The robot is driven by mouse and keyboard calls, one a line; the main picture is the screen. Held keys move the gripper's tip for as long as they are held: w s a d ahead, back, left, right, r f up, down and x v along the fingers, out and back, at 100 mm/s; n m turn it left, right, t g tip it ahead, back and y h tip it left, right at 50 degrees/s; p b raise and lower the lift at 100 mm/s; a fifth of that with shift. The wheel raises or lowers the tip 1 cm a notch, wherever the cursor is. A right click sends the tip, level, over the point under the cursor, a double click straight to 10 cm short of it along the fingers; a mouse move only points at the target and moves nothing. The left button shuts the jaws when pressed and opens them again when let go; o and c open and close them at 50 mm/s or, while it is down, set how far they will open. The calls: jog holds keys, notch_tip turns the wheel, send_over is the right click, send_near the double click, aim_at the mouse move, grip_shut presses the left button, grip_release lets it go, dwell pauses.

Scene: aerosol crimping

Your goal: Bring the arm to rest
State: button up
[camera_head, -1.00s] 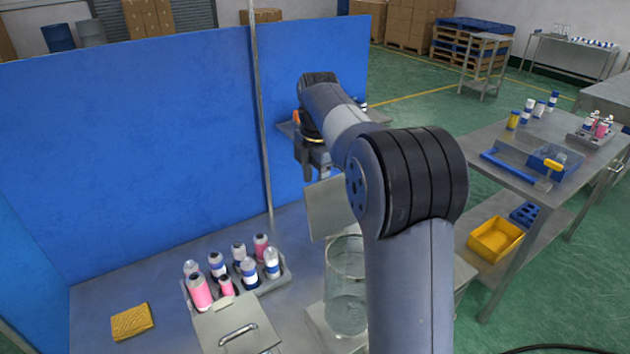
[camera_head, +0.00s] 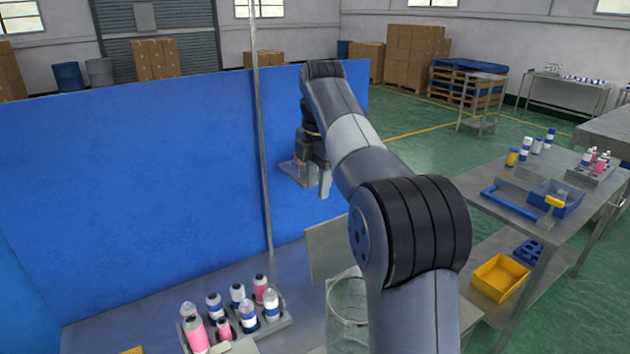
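My arm rises from the lower right of the picture and bends over toward the blue screen. My gripper (camera_head: 322,183) hangs at the far end of it, pointing down in front of the blue screen (camera_head: 160,180). It is small and partly hidden by my own arm links. A light grey finger shows, but the gap between the fingers is not clear. I see nothing plainly held in it.
A tray (camera_head: 285,325) of pink and blue-white bottles stands on the metal bench (camera_head: 125,322), near a clear cylinder (camera_head: 347,310) and an upright grey panel (camera_head: 326,247). A side table (camera_head: 480,180) at right carries bottles and a blue tool; a yellow bin (camera_head: 500,277) sits below.

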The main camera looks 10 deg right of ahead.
notch_tip(320, 180, down, 6)
jog(key=shift+w+f, duration=0.15)
jog(key=shift+w, duration=0.1)
jog(key=shift+a, duration=0.15)
dwell(0.4)
